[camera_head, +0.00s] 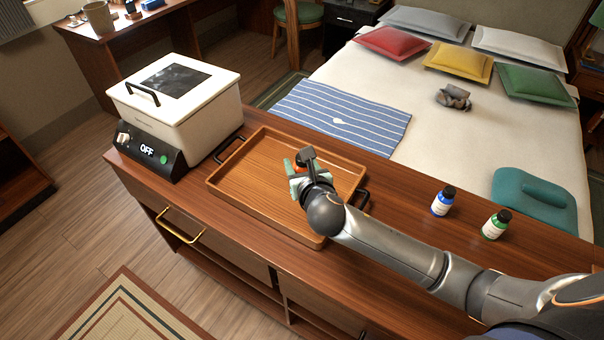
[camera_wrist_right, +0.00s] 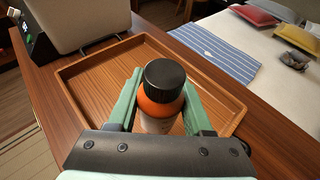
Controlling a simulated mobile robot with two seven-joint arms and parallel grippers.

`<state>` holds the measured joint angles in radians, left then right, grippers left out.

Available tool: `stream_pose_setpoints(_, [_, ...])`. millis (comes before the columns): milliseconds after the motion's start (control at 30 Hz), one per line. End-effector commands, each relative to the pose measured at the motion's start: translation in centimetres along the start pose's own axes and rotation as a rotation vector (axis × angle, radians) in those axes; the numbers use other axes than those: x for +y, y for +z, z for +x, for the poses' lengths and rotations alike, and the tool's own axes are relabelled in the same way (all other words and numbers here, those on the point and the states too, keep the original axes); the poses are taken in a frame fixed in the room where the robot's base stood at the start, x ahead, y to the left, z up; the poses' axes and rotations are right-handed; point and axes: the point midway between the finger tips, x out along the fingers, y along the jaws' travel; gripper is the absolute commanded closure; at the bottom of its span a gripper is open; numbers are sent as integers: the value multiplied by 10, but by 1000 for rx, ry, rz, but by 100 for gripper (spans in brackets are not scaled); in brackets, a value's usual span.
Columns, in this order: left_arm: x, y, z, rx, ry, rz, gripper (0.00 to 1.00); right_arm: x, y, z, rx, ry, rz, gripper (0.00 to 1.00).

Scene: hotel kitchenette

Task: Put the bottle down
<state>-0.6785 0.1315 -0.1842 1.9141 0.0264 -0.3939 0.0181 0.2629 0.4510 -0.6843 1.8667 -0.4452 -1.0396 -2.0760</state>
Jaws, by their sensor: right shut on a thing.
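An orange bottle with a black cap (camera_wrist_right: 163,108) stands upright between the green fingers of my right gripper (camera_wrist_right: 163,116) in the right wrist view. The fingers are shut on its sides. In the head view my right gripper (camera_head: 303,177) is over the right part of the wooden tray (camera_head: 240,168), and mostly hides the bottle. The tray also shows behind the bottle in the wrist view (camera_wrist_right: 95,85). I cannot tell whether the bottle's base touches the tray. My left gripper is not in view.
A white cooker (camera_head: 190,105) stands left of the tray on the wooden counter. A blue-labelled bottle (camera_head: 442,203) and a green-labelled bottle (camera_head: 495,226) stand on the counter to the right. The tray's left and middle are empty. A bed (camera_head: 400,90) lies behind.

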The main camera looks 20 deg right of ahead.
Motion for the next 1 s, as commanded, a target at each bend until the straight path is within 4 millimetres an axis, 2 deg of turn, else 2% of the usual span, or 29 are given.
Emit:
stream_pose_setpoints(33, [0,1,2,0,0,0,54,-6,-2,14,0,-4,0,100])
stream_pose_setpoints(100, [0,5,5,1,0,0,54,-10,-14,29,2,-3,0,100])
stream_pose_setpoints(300, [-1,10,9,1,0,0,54,-19,-31,59,1,-1,1,100])
stream_pose_setpoints(533, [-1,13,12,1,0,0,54,-24,-40,74,0,-1,1,100])
stream_pose_setpoints(700, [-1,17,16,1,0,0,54,-23,-63,83,2,1,3,100])
stream_pose_setpoints(1000, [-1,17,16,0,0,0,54,-23,-66,84,0,1,0,100])
